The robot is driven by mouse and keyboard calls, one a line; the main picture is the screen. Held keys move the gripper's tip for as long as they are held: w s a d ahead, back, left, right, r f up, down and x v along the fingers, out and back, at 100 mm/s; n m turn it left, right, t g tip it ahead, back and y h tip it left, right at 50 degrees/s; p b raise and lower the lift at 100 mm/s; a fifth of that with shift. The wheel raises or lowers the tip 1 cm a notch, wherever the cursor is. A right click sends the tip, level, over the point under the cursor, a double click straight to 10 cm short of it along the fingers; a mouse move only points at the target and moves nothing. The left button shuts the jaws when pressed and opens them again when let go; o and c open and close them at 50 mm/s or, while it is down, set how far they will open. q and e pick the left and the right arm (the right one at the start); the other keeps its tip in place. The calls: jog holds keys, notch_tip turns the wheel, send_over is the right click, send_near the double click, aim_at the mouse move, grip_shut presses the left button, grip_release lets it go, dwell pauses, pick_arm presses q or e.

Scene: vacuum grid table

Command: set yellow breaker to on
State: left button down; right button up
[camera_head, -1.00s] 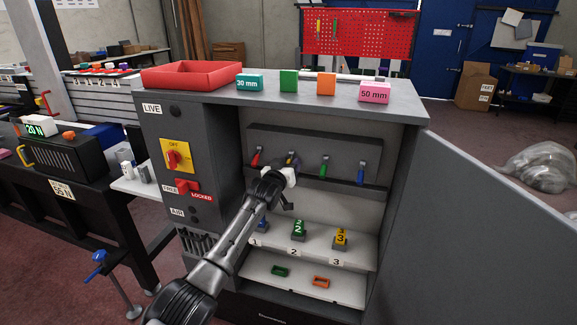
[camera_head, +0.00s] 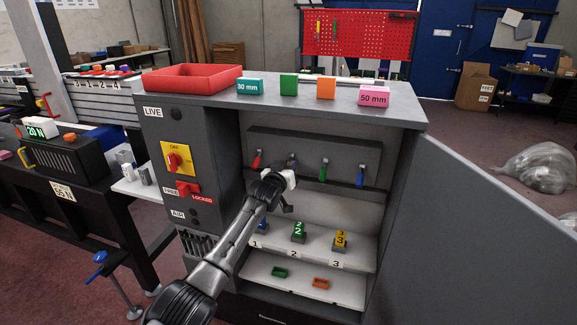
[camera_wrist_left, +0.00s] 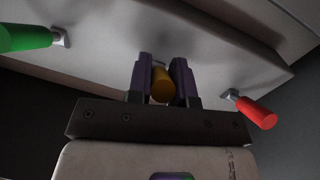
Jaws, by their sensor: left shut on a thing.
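The yellow breaker lever (camera_wrist_left: 162,85) shows in the wrist view between the two purple fingers of my left gripper (camera_wrist_left: 163,77), which is shut on it. In the head view my left gripper (camera_head: 292,164) is at the breaker panel (camera_head: 310,144) inside the open cabinet, and its wrist and fingers hide the yellow lever. The red lever (camera_head: 258,160) is to its left, and the green (camera_head: 323,172) and blue (camera_head: 360,177) levers are to its right. I cannot tell whether the yellow breaker is on or off. My right gripper is not in view.
Below the panel is a shelf with numbered blocks (camera_head: 299,232), and lower down lie a green ring (camera_head: 280,272) and an orange ring (camera_head: 321,283). The open cabinet door (camera_head: 490,235) stands at the right. A red tray (camera_head: 192,80) and several blocks sit on top.

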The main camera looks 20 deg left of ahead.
pick_arm(q)
jog(key=shift+s+r+g+p, duration=0.15)
jog(key=shift+r+g+p, duration=0.55)
jog(key=shift+p, duration=1.75)
jog(key=shift+s+r+g+p, duration=0.1)
jog(key=shift+r+g+p, duration=0.2)
jog(key=shift+g+p, duration=1.45)
jog(key=shift+t+p, duration=0.35)
jog(key=shift+p, duration=0.55)
jog(key=shift+r+g, duration=0.1)
jog(key=shift+g, duration=0.4)
jog(key=shift+r+g, duration=0.1)
jog(key=shift+g, duration=0.6)
jog(key=c, duration=1)
grip_release()
jog(key=shift+c, duration=0.2)
jog(key=shift+r, duration=0.1)
